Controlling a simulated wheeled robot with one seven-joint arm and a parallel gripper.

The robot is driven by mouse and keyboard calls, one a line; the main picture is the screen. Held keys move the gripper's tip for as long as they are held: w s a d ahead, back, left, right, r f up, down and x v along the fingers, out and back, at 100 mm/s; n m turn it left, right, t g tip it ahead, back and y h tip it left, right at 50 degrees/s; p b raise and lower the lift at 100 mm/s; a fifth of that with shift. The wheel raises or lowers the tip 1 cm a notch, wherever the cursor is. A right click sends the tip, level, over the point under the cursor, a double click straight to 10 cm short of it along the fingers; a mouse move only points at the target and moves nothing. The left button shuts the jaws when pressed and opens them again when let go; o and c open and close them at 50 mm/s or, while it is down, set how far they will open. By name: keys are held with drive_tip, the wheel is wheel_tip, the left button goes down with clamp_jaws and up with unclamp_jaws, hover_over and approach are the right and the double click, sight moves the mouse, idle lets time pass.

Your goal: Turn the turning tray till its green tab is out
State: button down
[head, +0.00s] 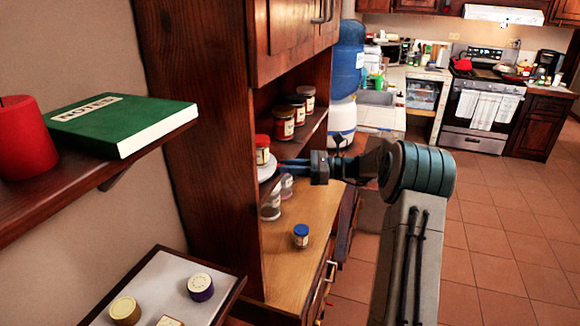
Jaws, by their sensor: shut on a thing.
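The turning tray (266,175) shows as a pale rim at the near end of the cabinet shelf, mostly hidden by the cabinet's side panel. A red-lidded jar (263,156) stands on it. My gripper (281,164) reaches in from the right at shelf height, its fingers at the tray's right edge. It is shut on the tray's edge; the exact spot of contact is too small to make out. No green tab shows in this view.
Several jars (284,128) stand on the shelf behind the tray. Below, a blue-lidded jar (301,236) and clear jars (271,207) stand on the wooden counter (282,268). A wall shelf (110,172) holds a green book (122,122) and a red candle (24,138). Open floor lies right.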

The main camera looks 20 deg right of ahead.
drive_tip(key=c, duration=1.3)
unclamp_jaws()
drive_tip(key=b+v, duration=0.3)
drive_tip(key=v, duration=1)
drive_tip(key=shift+s+d+r, duration=0.1)
drive_tip(key=shift+s+d, duration=0.1)
drive_tip(key=shift+d, duration=0.15)
